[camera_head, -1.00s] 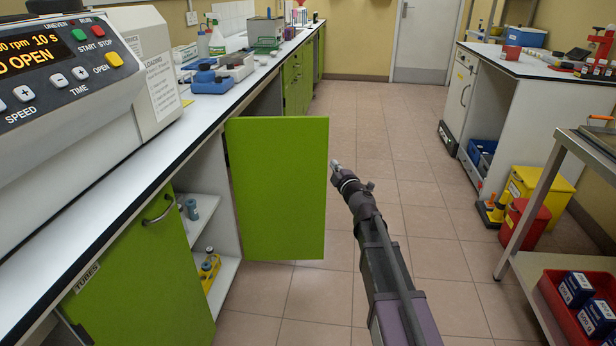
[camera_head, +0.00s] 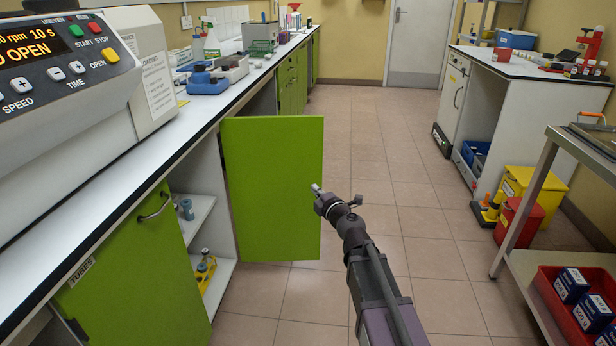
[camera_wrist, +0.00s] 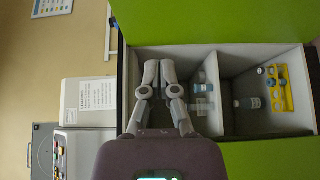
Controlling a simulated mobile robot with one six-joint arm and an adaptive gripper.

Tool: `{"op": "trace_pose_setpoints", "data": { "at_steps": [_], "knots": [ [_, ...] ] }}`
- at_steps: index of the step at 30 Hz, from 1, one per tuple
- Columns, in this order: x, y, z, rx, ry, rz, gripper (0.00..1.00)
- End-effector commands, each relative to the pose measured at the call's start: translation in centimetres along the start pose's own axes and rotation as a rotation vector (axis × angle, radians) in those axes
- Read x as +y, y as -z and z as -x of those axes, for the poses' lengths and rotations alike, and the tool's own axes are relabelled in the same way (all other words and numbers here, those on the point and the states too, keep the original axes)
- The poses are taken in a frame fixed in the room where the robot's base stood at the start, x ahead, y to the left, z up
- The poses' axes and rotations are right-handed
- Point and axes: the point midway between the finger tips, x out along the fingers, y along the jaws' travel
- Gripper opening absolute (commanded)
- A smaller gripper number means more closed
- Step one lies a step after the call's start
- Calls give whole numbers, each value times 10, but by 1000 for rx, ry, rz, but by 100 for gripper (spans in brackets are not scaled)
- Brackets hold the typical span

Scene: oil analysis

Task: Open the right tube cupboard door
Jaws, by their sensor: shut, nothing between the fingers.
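The right tube cupboard door (camera_head: 272,190) is a green panel standing open, swung out from the counter into the aisle. The left door (camera_head: 140,265) is closed, with a curved metal handle (camera_head: 155,207) and a TUBES label (camera_head: 82,271). Between them the shelves (camera_head: 203,212) show. My gripper (camera_head: 316,188) is shut and empty, appearing in front of the right door near its free edge; I cannot tell whether it touches. In the sideways wrist view my fingers (camera_wrist: 159,68) are together before the open cupboard, with the right door (camera_wrist: 200,22) along the top.
A machine with a keypad (camera_head: 65,65) sits on the white counter. A trolley with a red tray (camera_head: 560,300) and yellow and red bins (camera_head: 521,225) stand right. The tiled aisle between is clear.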

Motion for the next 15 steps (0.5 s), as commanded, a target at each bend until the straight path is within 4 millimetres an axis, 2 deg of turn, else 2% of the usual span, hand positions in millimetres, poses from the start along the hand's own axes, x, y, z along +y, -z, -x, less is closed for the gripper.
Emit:
{"op": "trace_pose_setpoints", "data": {
  "at_steps": [8, 15],
  "knots": [
    [0, 0, -19, 0, 0, -1, 0],
    [0, 0, -52, 2, 0, -1, 0]
  ]
}}
